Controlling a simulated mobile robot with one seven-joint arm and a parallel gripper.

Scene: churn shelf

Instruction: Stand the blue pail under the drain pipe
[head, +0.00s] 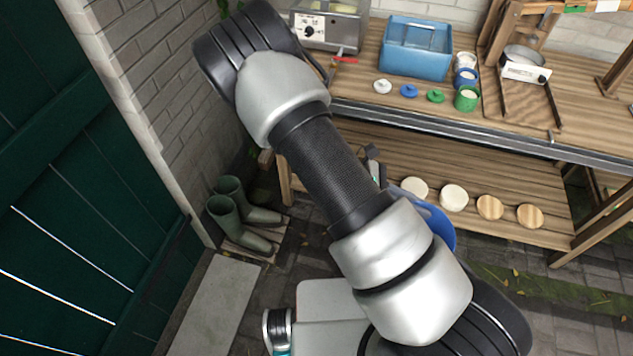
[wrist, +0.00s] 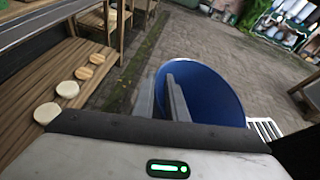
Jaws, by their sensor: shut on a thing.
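The blue pail (wrist: 205,92) is in the wrist view, its round open mouth turned toward the camera. My gripper (wrist: 166,88) is shut on the pail's near left side, with its fingers at the rim. In the head view the blue pail (head: 438,225) shows only in part, beside the lower shelf; my arm hides the rest. My gripper is mostly hidden there. I cannot make out the drain pipe in either view.
The wooden bench (head: 375,110) holds a blue tub (head: 415,65) and several small pots and lids. Its lower shelf (head: 520,190) bears several round discs. Green boots (head: 240,215) stand at the left wall. A pale slatted grate (wrist: 266,128) lies beyond the pail; paving there is open.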

